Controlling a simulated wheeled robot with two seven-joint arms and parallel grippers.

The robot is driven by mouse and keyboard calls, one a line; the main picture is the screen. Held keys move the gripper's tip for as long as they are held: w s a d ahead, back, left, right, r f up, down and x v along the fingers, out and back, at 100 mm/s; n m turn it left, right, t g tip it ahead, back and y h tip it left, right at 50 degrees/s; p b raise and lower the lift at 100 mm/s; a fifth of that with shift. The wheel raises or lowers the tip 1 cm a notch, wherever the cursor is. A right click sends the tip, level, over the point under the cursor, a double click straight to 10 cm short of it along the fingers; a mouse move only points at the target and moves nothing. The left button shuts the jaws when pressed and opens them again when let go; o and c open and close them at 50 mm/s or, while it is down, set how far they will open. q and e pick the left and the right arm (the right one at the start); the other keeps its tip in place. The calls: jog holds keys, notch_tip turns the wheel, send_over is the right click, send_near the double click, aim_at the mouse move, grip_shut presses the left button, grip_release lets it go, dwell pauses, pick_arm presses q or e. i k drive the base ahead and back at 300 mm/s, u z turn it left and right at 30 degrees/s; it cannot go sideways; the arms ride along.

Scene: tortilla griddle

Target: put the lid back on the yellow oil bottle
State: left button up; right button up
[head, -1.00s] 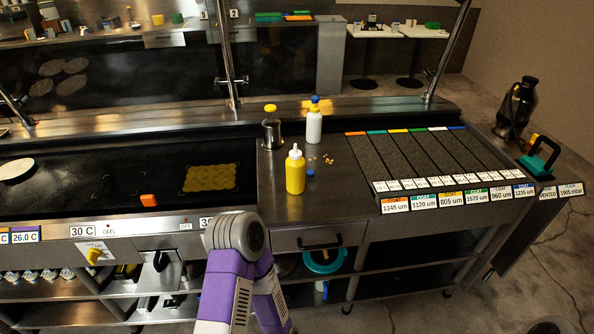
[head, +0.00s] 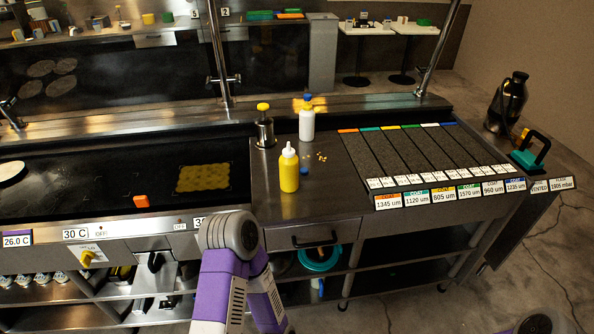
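The yellow oil bottle (head: 289,172) stands upright on the steel counter (head: 330,205), with a pale nozzle top and no coloured lid on it. I cannot make out a loose lid beside it now. A white bottle (head: 307,124) with a yellow collar and blue cap stands behind it. A purple arm of mine rises from the bottom edge in front of the counter. Neither of my grippers is in view.
A metal holder (head: 264,130) with a yellow-topped item stands behind the yellow bottle. Small yellow crumbs (head: 320,156) lie to its right, before dark labelled strips (head: 405,155). The griddle (head: 100,190) at left bears a yellow patch and an orange block (head: 141,202).

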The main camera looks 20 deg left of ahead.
aim_at(288, 162)
jog(key=u, duration=0.45)
jog(key=i, duration=0.85)
jog(key=z, duration=0.25)
